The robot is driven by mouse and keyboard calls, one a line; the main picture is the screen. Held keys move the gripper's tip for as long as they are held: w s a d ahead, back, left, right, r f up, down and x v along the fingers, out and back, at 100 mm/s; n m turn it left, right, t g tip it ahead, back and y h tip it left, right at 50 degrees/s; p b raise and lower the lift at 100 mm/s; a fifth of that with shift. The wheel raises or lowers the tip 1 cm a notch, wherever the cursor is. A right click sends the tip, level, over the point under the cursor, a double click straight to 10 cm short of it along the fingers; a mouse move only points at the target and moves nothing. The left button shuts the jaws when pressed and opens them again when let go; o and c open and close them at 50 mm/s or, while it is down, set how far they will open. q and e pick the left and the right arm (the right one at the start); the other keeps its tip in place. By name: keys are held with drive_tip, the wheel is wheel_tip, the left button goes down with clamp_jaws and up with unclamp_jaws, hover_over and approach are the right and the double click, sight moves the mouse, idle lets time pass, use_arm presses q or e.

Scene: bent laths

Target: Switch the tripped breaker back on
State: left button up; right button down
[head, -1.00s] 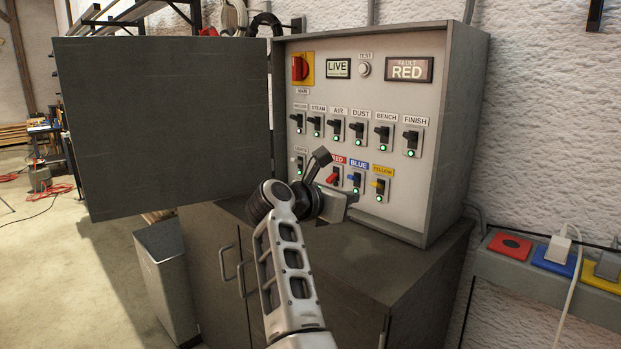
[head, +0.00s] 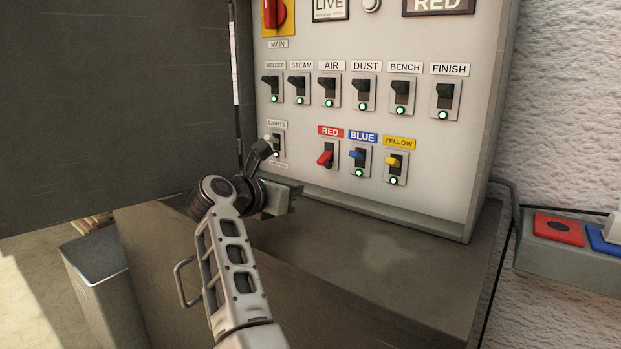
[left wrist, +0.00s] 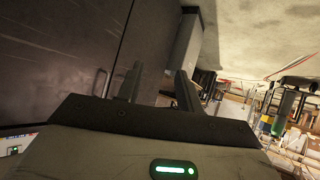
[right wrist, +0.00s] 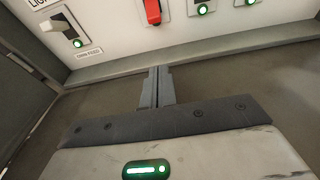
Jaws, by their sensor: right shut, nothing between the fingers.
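The red breaker (head: 325,158) sits in the bottom row of the grey panel under a RED label. Its red lever points down and out, and I see no green lamp lit at it. In the right wrist view the red lever (right wrist: 152,12) is at the top, ahead of my fingers. The fault sign (head: 438,5) reads RED. My right gripper (head: 290,197) is shut and empty, below and left of the red breaker, apart from it. Its closed fingers show in the right wrist view (right wrist: 155,85). My left gripper (left wrist: 157,85) is open and empty, away from the panel.
The blue breaker (head: 357,158) and yellow breaker (head: 395,165) are close on the right, with green lamps lit. The lights breaker (head: 276,145) is on the left, partly behind my arm. The open panel door (head: 110,100) blocks the left. The cabinet top (head: 400,255) is clear.

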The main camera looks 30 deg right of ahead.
sight(325, 158)
drive_tip(key=shift+s+r, duration=0.1)
drive_tip(key=shift+w+d, duration=0.25)
drive_tip(key=shift+d, duration=0.25)
drive_tip(key=p+x, duration=0.2)
drive_tip(key=x, duration=0.6)
drive_tip(key=shift+w+d, duration=0.1)
drive_tip(key=shift+d, duration=0.15)
drive_tip(key=shift+w+d+r, duration=0.1)
drive_tip(key=shift+w+r, duration=0.05)
drive_tip(key=shift+r, duration=0.2)
drive_tip(key=shift+s+a+r+p, duration=0.1)
drive_tip(key=shift+a+r+p, duration=0.2)
drive_tip(key=shift+r, duration=0.2)
drive_tip(key=shift+s+a+r+p, duration=0.15)
drive_tip(key=shift+a+r+p, duration=0.1)
drive_tip(key=shift+r+p, duration=0.2)
use_arm(q)
drive_tip(key=shift+s+a+r+m, duration=0.2)
drive_tip(key=shift+a+r+m, duration=0.15)
drive_tip(key=shift+r, duration=0.2)
use_arm(e)
drive_tip(key=shift+s+a+r, duration=0.1)
drive_tip(key=shift+a+r, duration=0.05)
drive_tip(key=shift+r, duration=0.15)
